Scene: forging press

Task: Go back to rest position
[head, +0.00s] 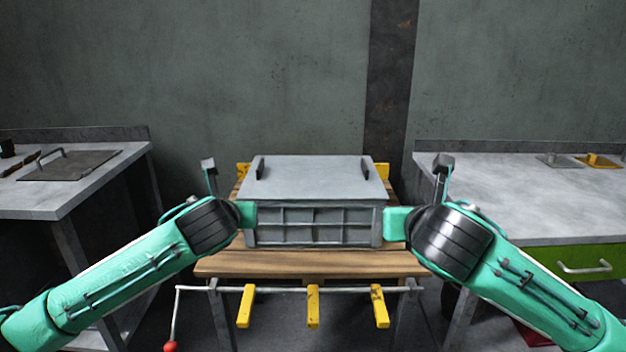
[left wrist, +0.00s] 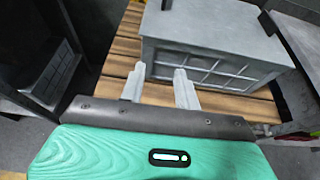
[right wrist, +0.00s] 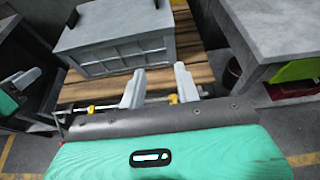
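My left gripper (left wrist: 158,85) is open and empty in the left wrist view, its two fingers apart above the wooden slats beside the grey lidded box. My right gripper (right wrist: 158,86) is open and empty in the right wrist view, also with its fingers apart near the box. In the head view my two arms come in from the left and right and end at either side of the box (head: 315,178). The fingertips are hidden there. The box sits level on the wooden table (head: 310,264) with its lid on.
A grey side table with a metal plate (head: 68,165) stands at left. At right a grey workbench (head: 500,190) has a green drawer (head: 575,262). Several yellow stops (head: 313,306) and a red-knobbed lever (head: 170,346) are at the wooden table's front. The wall is behind.

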